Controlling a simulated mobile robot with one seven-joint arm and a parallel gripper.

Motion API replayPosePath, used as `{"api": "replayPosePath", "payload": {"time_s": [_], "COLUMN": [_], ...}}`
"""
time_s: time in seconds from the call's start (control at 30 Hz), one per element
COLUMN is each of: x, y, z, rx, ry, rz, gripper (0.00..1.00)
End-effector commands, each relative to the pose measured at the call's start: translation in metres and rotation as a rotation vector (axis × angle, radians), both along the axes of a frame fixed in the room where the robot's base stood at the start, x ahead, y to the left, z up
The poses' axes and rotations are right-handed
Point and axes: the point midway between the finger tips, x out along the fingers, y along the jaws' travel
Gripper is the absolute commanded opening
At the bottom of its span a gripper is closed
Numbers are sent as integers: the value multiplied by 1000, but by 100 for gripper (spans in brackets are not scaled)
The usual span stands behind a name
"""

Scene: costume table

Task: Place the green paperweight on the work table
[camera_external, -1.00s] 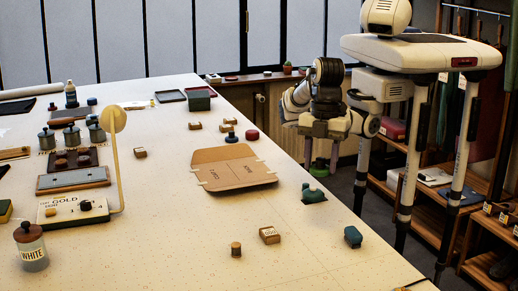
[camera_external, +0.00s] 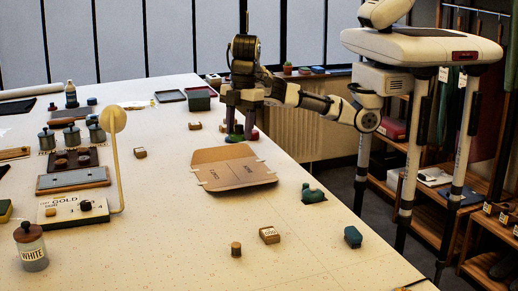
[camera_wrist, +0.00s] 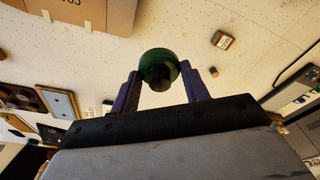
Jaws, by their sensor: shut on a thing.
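My gripper (camera_wrist: 163,82) is shut on the green paperweight (camera_wrist: 150,55), which is round with a dark knob facing the wrist camera. In the external view my gripper (camera_external: 240,130) points down over the far right part of the work table (camera_external: 170,235), near the right edge and behind the cardboard folder. A bit of green shows low between the fingers there, but the paperweight is mostly hidden. I cannot tell whether it touches the table.
The cardboard folder (camera_external: 232,170) lies in front of my gripper. A dark green box (camera_external: 199,99) stands behind it, and a small block (camera_external: 195,126) is to its left. The table's middle front is largely clear.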

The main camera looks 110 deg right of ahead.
Motion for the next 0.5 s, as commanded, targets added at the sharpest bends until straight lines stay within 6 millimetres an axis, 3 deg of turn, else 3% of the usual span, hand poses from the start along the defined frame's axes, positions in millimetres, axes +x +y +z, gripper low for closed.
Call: {"api": "replayPosePath", "payload": {"time_s": [0.03, 0.23, 0.5], "x": [10, 30, 23], "y": [-31, -139, -285], "z": [2, 3, 3], "rx": [0, 1, 2], "ry": [0, 2, 0], "rz": [-37, -157, -319], "gripper": [15, 15, 15]}}
